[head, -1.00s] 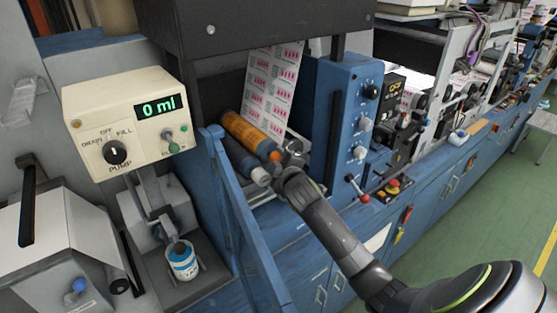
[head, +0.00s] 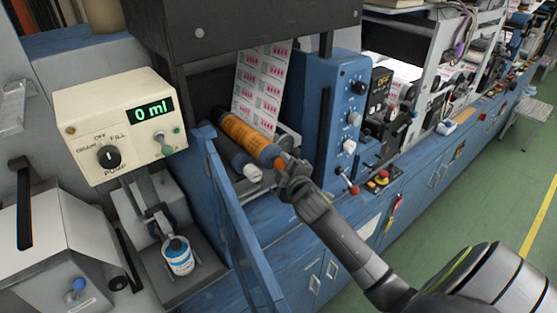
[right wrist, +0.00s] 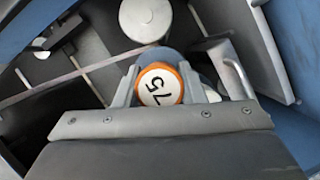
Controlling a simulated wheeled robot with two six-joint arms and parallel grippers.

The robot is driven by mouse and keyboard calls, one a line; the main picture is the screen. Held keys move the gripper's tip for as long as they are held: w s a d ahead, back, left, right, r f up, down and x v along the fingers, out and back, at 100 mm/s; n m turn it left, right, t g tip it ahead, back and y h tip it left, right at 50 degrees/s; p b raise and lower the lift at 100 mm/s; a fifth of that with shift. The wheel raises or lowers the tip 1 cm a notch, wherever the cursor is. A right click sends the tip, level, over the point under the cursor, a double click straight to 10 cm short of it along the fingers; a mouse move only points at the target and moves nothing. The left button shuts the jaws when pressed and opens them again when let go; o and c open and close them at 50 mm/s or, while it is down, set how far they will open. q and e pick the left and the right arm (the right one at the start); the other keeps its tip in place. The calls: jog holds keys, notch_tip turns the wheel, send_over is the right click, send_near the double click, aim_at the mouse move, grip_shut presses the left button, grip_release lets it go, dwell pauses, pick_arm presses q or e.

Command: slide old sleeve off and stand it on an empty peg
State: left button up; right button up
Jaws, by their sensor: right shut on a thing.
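The old sleeve (head: 243,136) is an orange roll with a grey band and an orange end, lying tilted in the machine's recess in the head view. My right gripper (head: 285,167) is at its near end and shut on it. In the right wrist view the sleeve's round end (right wrist: 158,86) has an orange rim and a white face with dark characters. It sits between the two fingers of my right gripper (right wrist: 158,92). The rest of the sleeve is hidden behind this end there. My left gripper is not in view. I cannot make out an empty peg.
A grey roller (head: 242,166) lies just below the sleeve. A blue guard panel (head: 240,205) stands to the left, and a blue control column (head: 335,120) to the right. A cream pump box (head: 118,128) reads 0 ml. Green floor (head: 480,205) is open at right.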

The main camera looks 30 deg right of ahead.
jog(key=s+p, duration=0.2)
jog(key=s, duration=0.6)
jog(key=shift+s+d, duration=0.35)
jog(key=shift+s, duration=0.05)
dwell(0.3)
jog(key=o, duration=1.8)
jog(key=shift+c, duration=0.2)
jog(key=v, duration=0.9)
jog(key=shift+p, duration=0.35)
jog(key=shift+f, duration=0.1)
